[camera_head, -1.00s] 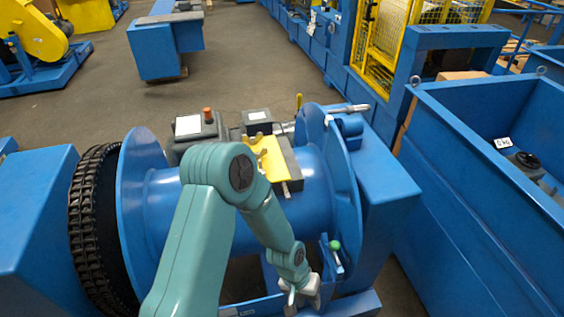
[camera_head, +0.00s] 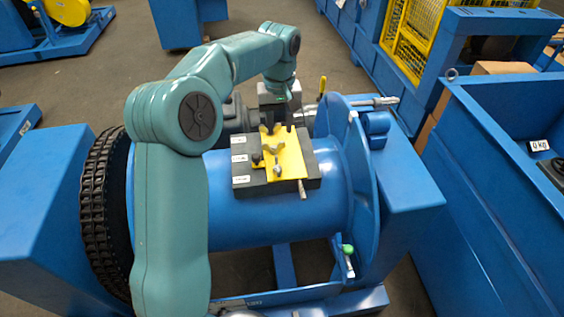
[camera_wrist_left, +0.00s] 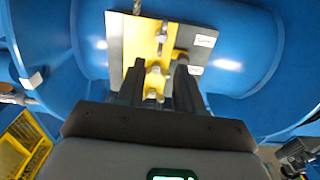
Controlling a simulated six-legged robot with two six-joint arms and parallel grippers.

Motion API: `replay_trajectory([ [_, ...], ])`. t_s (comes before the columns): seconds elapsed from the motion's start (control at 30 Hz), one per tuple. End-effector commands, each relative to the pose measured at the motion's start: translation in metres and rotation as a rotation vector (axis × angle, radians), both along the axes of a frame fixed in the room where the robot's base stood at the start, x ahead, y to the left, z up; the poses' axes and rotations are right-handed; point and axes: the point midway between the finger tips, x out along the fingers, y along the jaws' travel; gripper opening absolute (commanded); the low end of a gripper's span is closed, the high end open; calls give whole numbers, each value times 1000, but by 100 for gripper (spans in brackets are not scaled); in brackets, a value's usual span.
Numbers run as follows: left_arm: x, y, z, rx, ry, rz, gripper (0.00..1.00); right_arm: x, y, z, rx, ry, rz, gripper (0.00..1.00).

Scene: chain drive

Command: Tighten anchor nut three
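A yellow plate (camera_head: 287,163) lies on a dark block (camera_head: 314,180) on top of the blue drum (camera_head: 230,215). Small fittings (camera_head: 279,171) stand on the plate; I cannot tell which is anchor nut three. My left gripper (camera_head: 278,128) points down at the plate's far end, with its fingers apart. In the left wrist view the open fingers (camera_wrist_left: 158,85) lie either side of a strip of the yellow plate (camera_wrist_left: 144,46) with small bolt-like fittings (camera_wrist_left: 155,69) between them. I cannot tell whether the fingers touch anything. My right gripper is not in view.
A chain (camera_head: 103,205) wraps the drum's left end. A blue flange (camera_head: 358,170) and a metal rod (camera_head: 374,102) stand on the right. A green-knobbed lever (camera_head: 348,252) is at the front right. A blue bin (camera_head: 500,190) stands farther right.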

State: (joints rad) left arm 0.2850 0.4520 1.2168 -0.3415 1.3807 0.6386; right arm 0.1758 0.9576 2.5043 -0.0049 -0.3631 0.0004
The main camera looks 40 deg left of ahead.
Motion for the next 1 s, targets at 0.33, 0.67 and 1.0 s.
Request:
replay_trajectory([
  [0.33,-7,2,-57,-2,7,3,36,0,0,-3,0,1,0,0],
  [0.67,-5,3,-131,-1,6,3,36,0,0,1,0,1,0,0],
  [1.0,-2,3,-161,1,1,3,36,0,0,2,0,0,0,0],
])
